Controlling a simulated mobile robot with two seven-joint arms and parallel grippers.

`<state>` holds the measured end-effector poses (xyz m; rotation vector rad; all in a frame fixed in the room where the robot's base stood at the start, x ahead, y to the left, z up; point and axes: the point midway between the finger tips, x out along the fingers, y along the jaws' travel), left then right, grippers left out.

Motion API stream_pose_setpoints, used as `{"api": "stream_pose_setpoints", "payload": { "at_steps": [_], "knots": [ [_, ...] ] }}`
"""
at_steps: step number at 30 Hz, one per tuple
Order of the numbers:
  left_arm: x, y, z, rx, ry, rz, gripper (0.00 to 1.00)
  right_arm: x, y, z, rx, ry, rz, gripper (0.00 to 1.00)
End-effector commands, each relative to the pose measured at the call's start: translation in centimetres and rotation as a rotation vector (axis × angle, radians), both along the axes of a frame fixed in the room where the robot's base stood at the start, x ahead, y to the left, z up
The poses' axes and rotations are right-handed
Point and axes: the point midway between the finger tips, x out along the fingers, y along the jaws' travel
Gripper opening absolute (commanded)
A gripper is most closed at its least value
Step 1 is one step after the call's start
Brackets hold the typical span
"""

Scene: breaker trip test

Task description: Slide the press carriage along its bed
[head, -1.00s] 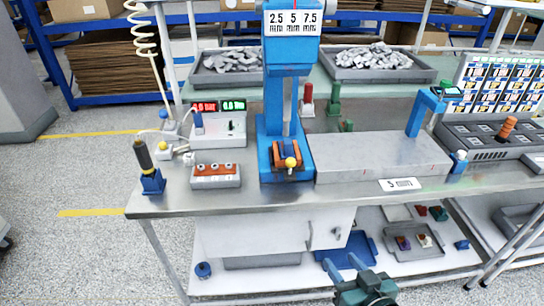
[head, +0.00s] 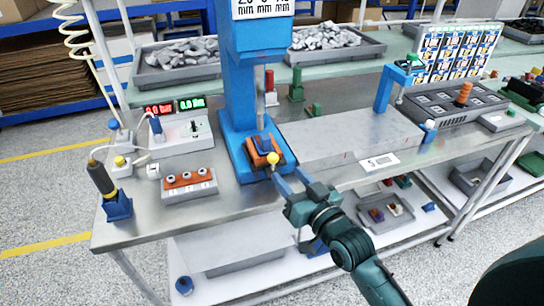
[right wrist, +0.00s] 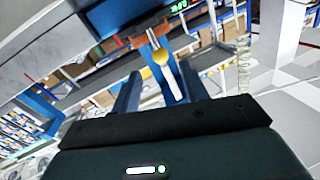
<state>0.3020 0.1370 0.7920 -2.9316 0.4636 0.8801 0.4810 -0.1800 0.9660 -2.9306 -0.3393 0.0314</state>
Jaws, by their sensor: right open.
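The blue press (head: 240,90) stands on the metal bench. Its orange-brown carriage (head: 262,146) sits at the press foot on the blue bed (head: 240,163), with a yellow ball knob (head: 272,158) at its front. My right gripper (head: 288,177) is open and empty just in front of the knob, its blue fingers pointing toward it. In the right wrist view the knob (right wrist: 160,56) appears between and beyond the fingertips (right wrist: 158,78), apparently not gripped, with the carriage (right wrist: 152,36) behind it. My left gripper is not in view.
A grey block (head: 345,138) lies right of the press, with a blue arch (head: 388,88) at its far end. Left are a terminal strip with orange parts (head: 188,182), a meter box (head: 182,130) and a blue-based tool holder (head: 117,206). The front bench strip is mostly clear.

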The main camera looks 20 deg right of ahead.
Motion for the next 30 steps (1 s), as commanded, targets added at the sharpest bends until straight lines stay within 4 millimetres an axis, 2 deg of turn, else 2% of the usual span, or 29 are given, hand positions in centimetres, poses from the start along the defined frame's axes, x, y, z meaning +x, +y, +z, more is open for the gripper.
{"api": "stream_pose_setpoints", "payload": {
  "at_steps": [1,6,12,16,24,30],
  "knots": [
    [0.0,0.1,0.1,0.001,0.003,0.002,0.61,1.2,0.3,0.2,0.002,-0.003,0.0,0.44],
    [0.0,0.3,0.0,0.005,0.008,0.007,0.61,4.5,1.1,0.2,0.001,-0.002,0.0,0.44],
    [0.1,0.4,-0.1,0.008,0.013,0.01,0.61,7.0,1.7,0.1,0.001,-0.001,0.001,0.44],
    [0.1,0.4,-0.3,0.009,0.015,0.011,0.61,7.6,1.8,0.0,0.0,0.0,0.001,0.44],
    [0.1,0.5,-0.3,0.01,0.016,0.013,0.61,7.7,1.9,0.0,0.0,0.0,0.001,0.44],
    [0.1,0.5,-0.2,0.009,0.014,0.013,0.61,7.7,1.8,0.0,0.0,0.0,0.001,0.28]
  ]
}}
